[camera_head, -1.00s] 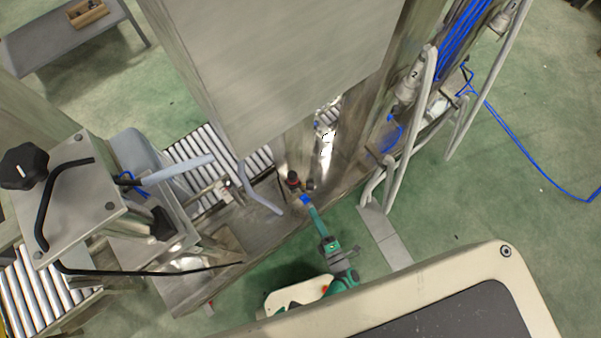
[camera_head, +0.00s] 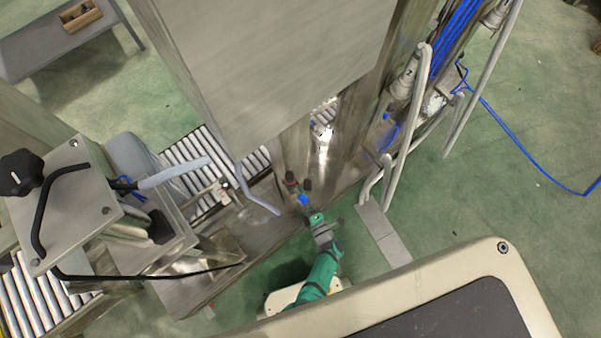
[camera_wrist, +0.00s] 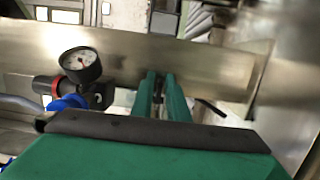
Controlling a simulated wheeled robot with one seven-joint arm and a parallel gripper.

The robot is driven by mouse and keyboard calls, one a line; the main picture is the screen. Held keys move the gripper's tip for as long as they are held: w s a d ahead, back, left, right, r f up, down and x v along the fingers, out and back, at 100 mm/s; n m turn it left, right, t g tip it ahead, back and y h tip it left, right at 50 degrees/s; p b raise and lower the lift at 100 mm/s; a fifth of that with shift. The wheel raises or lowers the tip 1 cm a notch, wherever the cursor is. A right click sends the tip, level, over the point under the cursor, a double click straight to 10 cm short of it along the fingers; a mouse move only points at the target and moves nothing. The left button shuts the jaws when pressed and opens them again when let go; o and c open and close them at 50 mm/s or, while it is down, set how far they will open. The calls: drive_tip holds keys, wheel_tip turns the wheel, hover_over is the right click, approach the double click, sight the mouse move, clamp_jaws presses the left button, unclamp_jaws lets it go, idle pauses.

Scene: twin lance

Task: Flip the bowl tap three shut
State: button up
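My gripper (camera_head: 315,217) reaches to the edge of the steel frame in the head view, right beside a small blue fitting (camera_head: 303,199). In the wrist view its two green fingers (camera_wrist: 161,80) point forward, close together with a narrow gap. A thin dark lever (camera_wrist: 210,107) shows just right of the fingers; whether any of it lies between them cannot be told. A blue fitting (camera_wrist: 68,103) sits left of the fingers, below a round dial gauge (camera_wrist: 81,64). No label on a tap can be read, so I cannot tell which part is tap three.
A red-and-black knob (camera_head: 290,180) stands close behind my gripper. A large steel cabinet (camera_head: 270,70) rises behind it. Pale hoses (camera_head: 405,140) hang at the right. Green floor is open at the far right.

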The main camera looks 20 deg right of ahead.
drive_tip(key=shift+c, duration=0.3)
drive_tip(key=shift+s, duration=0.1)
clamp_jaws()
drive_tip(key=shift+s+h, duration=0.1)
drive_tip(key=shift+h, duration=0.3)
drive_tip(key=shift+s+a+m+g+h, duration=0.35)
drive_tip(key=shift+m+g+h, duration=0.6)
drive_tip(key=shift+m+h, duration=1.25)
drive_tip(key=shift+s+a+m+g+h, duration=0.3)
drive_tip(key=shift+m+g+h, duration=0.9)
drive_tip(key=shift+h, duration=1.6)
drive_tip(key=shift+s+a+m+g+h, duration=0.35)
drive_tip(key=shift+m+g+h, duration=0.3)
drive_tip(key=shift+m+h, duration=1.65)
drive_tip(key=shift+h, duration=0.3)
drive_tip(key=shift+a, duration=0.1)
drive_tip(key=shift+o, duration=0.3)
unclamp_jaws()
